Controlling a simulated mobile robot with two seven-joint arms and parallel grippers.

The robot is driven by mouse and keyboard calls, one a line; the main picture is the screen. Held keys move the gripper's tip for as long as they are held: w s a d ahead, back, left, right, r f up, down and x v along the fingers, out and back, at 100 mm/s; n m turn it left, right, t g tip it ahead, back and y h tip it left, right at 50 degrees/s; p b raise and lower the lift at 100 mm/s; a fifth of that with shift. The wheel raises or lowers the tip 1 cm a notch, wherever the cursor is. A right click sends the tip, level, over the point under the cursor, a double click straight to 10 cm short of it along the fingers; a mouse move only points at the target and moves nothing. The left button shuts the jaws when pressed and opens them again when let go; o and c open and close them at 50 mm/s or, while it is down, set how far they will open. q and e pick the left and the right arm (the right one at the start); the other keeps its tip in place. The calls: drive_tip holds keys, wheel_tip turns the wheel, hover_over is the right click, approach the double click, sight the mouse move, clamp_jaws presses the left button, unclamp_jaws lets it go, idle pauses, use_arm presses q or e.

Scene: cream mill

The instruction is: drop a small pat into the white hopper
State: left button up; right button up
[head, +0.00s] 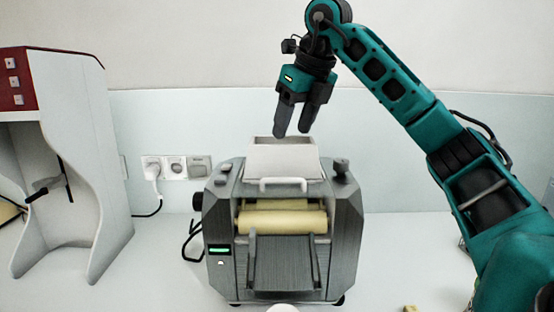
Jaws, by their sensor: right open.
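The white hopper (283,163) sits on top of the grey mill (346,215), with its opening facing up. My right gripper (292,133) hangs just above the hopper's back edge, fingers pointing down. It is open, and no pat shows between its fingers. A small yellowish piece (410,308), which looks like a pat, lies on the table at the bottom edge, right of the mill, and is partly cut off. The inside of the hopper is mostly hidden by its front wall. My left gripper is not in view.
Cream-coloured rollers (282,221) and a ribbed grey chute (284,264) are at the mill's front. A white and red machine (95,150) stands at the left. Wall sockets (176,168) are behind. A white object (282,308) is cut off at the bottom. The table right of the mill is mostly clear.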

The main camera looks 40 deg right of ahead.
drive_tip(key=v, duration=1.2)
drive_tip(key=shift+s+r, duration=0.25)
drive_tip(key=shift+r, duration=0.1)
idle(0.5)
